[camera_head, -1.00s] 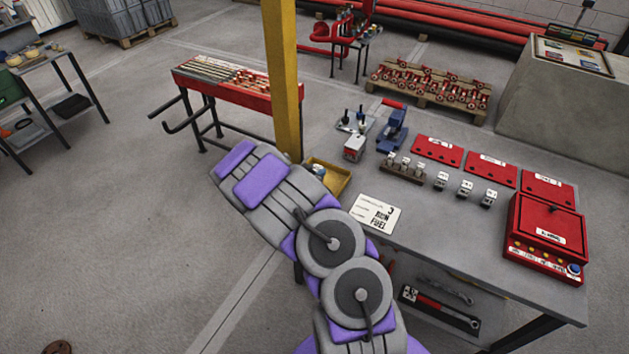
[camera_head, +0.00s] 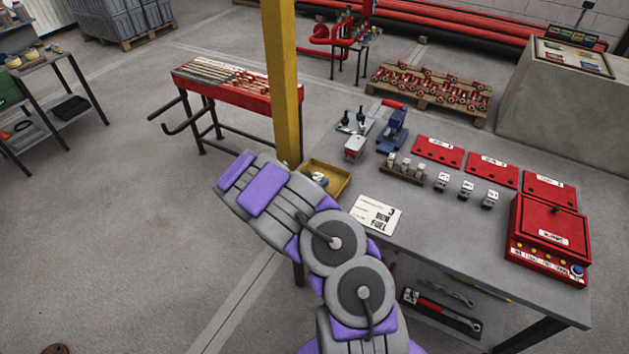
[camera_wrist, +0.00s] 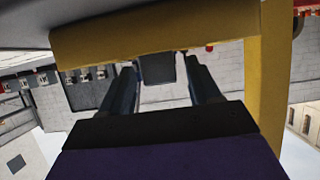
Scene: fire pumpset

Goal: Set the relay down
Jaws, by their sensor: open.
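Several small white-and-grey relays show in the head view: a row of three loose ones, the middle one (camera_head: 466,189) on the grey bench (camera_head: 440,236), and others (camera_head: 404,165) upright in a brown holder. A yellow tray (camera_head: 343,186) sits at the bench's left corner with a small dark-and-pale item (camera_head: 319,179) in it; I cannot tell what it is. My gripper is hidden behind my arm in the head view. In the wrist view my gripper (camera_wrist: 160,75) is open, its two dark fingers apart. A dark square shape (camera_wrist: 158,68) shows between them; I cannot tell what it is.
A yellow post (camera_head: 283,80) stands close beside my arm and the tray. A white card (camera_head: 374,214), red plates (camera_head: 437,151), a blue press (camera_head: 393,130) and a red control box (camera_head: 547,240) take up bench space. The bench's front middle is clear.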

